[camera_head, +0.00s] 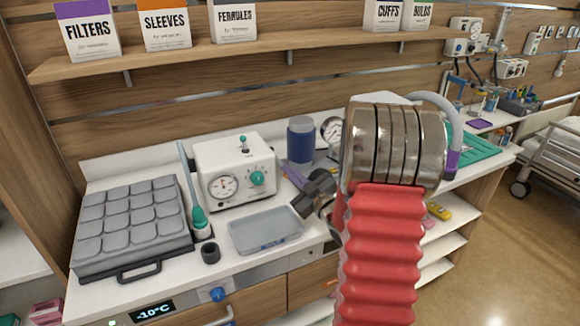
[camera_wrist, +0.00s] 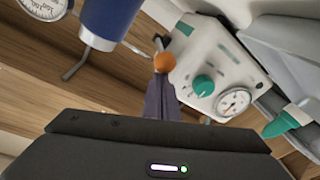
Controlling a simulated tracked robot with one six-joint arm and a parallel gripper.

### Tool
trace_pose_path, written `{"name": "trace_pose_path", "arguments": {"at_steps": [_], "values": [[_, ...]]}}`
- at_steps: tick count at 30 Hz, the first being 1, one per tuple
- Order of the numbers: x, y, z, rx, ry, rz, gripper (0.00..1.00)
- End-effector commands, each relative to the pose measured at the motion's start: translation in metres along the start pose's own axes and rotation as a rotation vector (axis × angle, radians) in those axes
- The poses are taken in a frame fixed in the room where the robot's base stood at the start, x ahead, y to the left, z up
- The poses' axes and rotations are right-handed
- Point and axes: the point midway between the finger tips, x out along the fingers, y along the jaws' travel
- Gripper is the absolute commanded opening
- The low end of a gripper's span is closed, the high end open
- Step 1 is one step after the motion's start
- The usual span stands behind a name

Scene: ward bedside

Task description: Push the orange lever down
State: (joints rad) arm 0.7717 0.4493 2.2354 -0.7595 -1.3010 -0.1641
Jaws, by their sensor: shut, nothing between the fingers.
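The orange lever's round orange knob (camera_wrist: 164,62) shows in the wrist view, on a thin metal rod beside a blue cylinder (camera_wrist: 110,20). In the head view I cannot make out the orange knob. My gripper (camera_wrist: 160,90) is shut and empty, its slim purple-grey fingers pointing at the knob. The fingertips appear just below the knob in the picture; I cannot tell whether they touch it. In the head view my gripper (camera_head: 290,172) reaches between the white gauge box (camera_head: 236,150) and the blue cylinder (camera_head: 300,140).
A clear tray (camera_head: 265,232) lies in front of the gauge box. A grey padded case (camera_head: 130,225) and a teal-based upright tool (camera_head: 200,222) stand left. A round gauge (camera_head: 332,130) is behind my arm. A shelf with labelled boxes (camera_head: 165,30) runs above.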

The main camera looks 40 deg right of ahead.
Motion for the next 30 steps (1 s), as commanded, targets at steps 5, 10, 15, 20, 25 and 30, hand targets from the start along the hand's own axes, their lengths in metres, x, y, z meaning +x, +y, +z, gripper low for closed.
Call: {"name": "trace_pose_path", "arguments": {"at_steps": [5,10,15,20,25,30], "values": [[-0.001,-0.013,0.015,0.002,0.002,-0.008,0.0],[-0.001,-0.019,0.023,0.002,0.004,-0.01,0.0],[-0.001,-0.021,0.026,0.001,0.005,-0.01,0.0],[-0.001,-0.021,0.026,0.001,0.006,-0.011,0.0],[-0.001,-0.021,0.026,0.001,0.006,-0.011,0.0],[-0.001,-0.021,0.024,0.001,0.006,-0.011,0.0]]}}
